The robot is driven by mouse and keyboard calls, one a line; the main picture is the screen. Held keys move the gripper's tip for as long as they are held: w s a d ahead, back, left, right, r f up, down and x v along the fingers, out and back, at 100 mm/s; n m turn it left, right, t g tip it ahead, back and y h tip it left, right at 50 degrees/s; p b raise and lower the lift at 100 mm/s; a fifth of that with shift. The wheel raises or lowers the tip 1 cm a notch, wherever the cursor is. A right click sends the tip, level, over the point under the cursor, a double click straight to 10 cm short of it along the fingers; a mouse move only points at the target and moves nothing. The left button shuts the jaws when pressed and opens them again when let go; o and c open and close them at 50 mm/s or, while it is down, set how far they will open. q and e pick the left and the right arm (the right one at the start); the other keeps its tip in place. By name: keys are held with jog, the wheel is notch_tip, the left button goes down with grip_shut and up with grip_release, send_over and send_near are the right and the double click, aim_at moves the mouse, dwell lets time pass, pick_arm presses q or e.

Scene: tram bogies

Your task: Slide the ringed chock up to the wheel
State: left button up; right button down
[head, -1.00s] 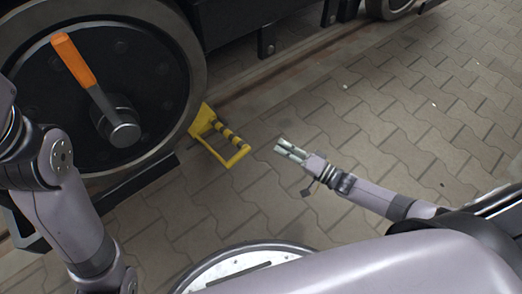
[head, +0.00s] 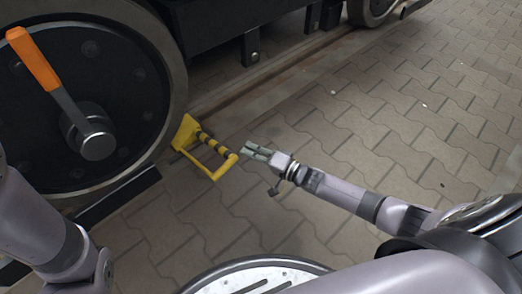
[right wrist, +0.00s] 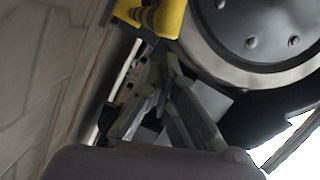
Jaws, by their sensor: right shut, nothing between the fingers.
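The yellow chock (head: 185,132), with a black-striped yellow handle frame (head: 212,149), lies on the ground at the lower right of the big wheel (head: 92,100). It is close to the rim; I cannot tell whether they touch. My right gripper (head: 247,149) is shut and empty, its tips just right of the handle's outer end. Contact is unclear. In the right wrist view, the chock (right wrist: 160,15) is at the top beyond the fingers (right wrist: 158,72), with the wheel (right wrist: 225,62) at upper right. My left arm shows at the left; its gripper is out of view.
A lever with an orange grip (head: 33,60) sticks out from the wheel hub. A rail (head: 270,72) runs along under the dark bogie frame (head: 215,30). Another wheel (head: 372,8) stands farther back. Open paving (head: 400,120) lies to the right.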

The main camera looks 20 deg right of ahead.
jog(key=shift+s+a+f, duration=0.1)
jog(key=shift+s+a, duration=0.05)
jog(key=shift+a, duration=0.2)
jog(key=s+a+p, duration=0.2)
jog(key=a+p, duration=0.1)
jog(key=a, duration=0.4)
jog(key=shift+s+a, duration=0.2)
jog(key=shift+s, duration=0.15)
jog(key=shift+p, duration=0.35)
